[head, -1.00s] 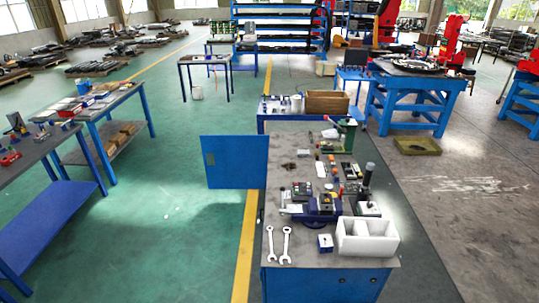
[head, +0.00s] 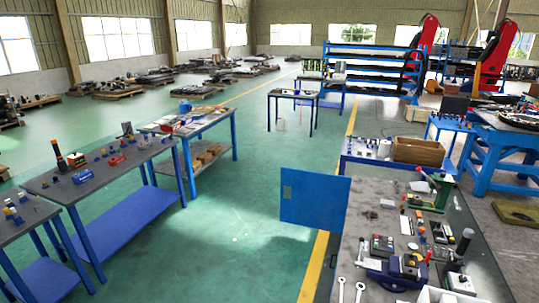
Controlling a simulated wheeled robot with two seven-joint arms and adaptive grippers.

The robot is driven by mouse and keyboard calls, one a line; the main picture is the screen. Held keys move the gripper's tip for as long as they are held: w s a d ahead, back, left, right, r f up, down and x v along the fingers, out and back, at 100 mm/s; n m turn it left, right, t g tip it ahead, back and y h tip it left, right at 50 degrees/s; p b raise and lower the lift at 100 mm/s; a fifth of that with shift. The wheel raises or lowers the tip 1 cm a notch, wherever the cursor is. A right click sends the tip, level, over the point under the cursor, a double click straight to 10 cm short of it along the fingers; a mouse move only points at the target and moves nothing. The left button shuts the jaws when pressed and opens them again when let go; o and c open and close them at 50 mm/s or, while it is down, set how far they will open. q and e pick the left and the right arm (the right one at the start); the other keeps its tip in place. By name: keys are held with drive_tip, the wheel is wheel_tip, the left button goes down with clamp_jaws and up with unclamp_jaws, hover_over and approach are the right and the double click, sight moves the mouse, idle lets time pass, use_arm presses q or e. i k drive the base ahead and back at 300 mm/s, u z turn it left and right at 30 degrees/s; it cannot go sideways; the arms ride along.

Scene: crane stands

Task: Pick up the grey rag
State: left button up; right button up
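I cannot make out a grey rag for certain in the head view. A small dark flat patch (head: 370,214) lies on the grey top of the blue workbench (head: 372,189) at the lower right; it is too small to tell what it is. Neither of my grippers shows in this view.
A blue cabinet door (head: 314,200) stands open at the workbench's left side. Two wrenches (head: 342,290), a vise (head: 395,271) and small parts lie on the bench. Tables with blue legs (head: 188,160) stand at the left. Green floor (head: 235,220) between is clear.

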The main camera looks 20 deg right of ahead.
sight(385, 203)
drive_tip(key=i, duration=5.55)
drive_tip(key=z, duration=4.4)
drive_tip(key=i, duration=1.15)
